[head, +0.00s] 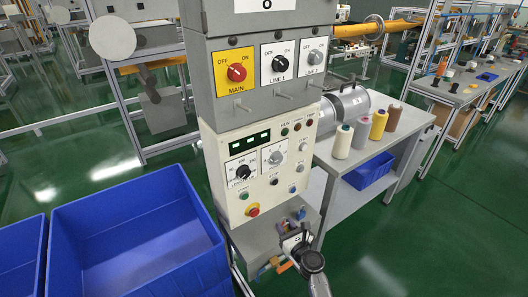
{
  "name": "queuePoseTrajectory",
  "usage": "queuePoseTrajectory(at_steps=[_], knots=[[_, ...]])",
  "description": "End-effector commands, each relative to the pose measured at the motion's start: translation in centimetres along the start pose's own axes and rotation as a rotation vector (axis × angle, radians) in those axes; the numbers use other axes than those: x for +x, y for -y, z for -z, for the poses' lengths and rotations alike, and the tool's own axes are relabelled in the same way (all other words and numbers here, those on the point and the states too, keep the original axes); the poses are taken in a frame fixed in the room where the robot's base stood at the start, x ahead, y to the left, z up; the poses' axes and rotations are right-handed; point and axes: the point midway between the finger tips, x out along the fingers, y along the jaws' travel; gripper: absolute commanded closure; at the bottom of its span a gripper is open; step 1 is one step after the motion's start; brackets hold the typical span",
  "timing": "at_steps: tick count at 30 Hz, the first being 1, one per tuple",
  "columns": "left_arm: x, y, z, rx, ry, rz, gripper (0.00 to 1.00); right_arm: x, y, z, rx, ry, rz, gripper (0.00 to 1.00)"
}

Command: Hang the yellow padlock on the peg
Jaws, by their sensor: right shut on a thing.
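The grey upper box carries three pegs below its switches: a left peg (241,106) under the yellow MAIN plate, a middle peg (284,97) under LINE 1, and a right peg (315,86) under the third switch. All three look bare. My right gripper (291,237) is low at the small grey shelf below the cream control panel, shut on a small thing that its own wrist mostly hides. I cannot clearly make out a yellow padlock. Small blue and reddish things (285,227) and an orange piece (284,267) show close to the gripper. My left gripper is out of view.
The cream panel (262,160) with knobs and a red stop button (253,211) stands above the shelf. A large blue bin (135,235) is at the left. A table (345,163) with thread cones (378,124) stands at the right. Green floor lies open at the lower right.

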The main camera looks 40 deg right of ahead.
Motion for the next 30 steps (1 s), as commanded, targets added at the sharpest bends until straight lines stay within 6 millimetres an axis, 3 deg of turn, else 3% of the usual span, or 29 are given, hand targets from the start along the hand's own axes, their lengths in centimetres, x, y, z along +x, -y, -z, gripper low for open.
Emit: queuePoseTrajectory(at_steps=[5, 8, 30], knots=[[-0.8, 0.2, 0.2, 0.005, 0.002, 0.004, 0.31, 0.1, -0.1, -0.9, 0.0, 0.0, 0.001, 0.91], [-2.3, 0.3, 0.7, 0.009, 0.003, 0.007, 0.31, 0.1, -0.2, -2.5, 0.001, 0.0, 0.003, 0.91], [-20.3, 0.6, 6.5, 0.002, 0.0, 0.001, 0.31, 0.9, -3.2, -21.0, 0.01, -0.008, 0.036, 0.91]])
